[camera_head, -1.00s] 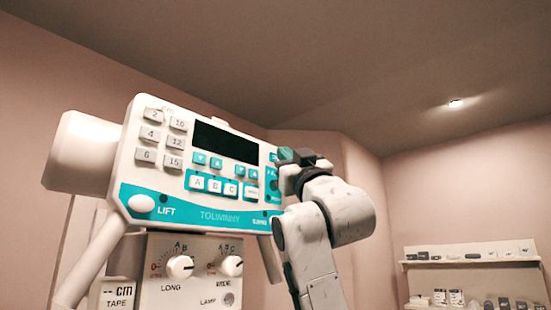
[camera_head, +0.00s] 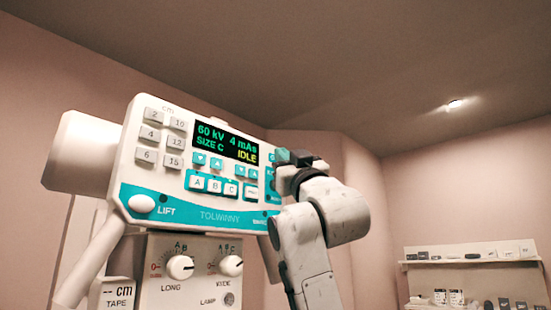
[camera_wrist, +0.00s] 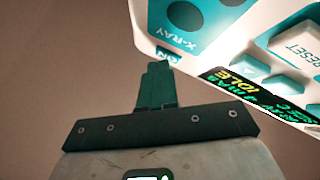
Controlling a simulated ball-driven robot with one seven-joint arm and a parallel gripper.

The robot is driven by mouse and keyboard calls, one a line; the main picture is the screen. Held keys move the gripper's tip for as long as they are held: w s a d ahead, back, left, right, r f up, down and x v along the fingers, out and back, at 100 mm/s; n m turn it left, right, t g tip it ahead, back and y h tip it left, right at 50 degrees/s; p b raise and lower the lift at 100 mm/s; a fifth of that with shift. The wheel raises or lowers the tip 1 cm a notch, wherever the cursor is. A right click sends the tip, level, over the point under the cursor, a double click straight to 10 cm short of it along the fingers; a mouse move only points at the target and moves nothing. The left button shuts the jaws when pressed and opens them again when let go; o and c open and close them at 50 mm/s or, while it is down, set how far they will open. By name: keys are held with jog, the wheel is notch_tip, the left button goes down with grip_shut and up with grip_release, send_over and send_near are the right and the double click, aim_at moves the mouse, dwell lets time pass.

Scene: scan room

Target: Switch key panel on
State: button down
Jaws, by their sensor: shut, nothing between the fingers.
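The key panel (camera_head: 180,185) is a white unit with teal bands, several keys and a display (camera_head: 226,142). The display is lit and reads 60 kV, 4 mAs, SIZE C and IDLE. My gripper (camera_head: 283,155) is at the panel's right edge, its teal fingers shut and empty. In the wrist view the fingertips (camera_wrist: 157,64) are close below the ON label (camera_wrist: 163,53) at the panel's corner. The fingers hide part of that corner, and I cannot tell whether they touch it. The X-RAY label (camera_wrist: 178,36) and RESET key (camera_wrist: 298,46) show there too.
A lower box with LONG (camera_head: 180,267) and a second knob (camera_head: 230,265) sits under the panel. A white cylinder (camera_head: 85,152) sticks out at the panel's left. Shelves (camera_head: 470,256) with small items stand at the far right. The space right of my arm looks free.

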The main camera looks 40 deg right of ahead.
jog(key=shift+s, duration=0.85)
jog(key=s+b, duration=0.1)
jog(key=s, duration=0.4)
jog(key=shift+d+b, duration=0.1)
jog(key=shift+b, duration=0.25)
dwell(0.8)
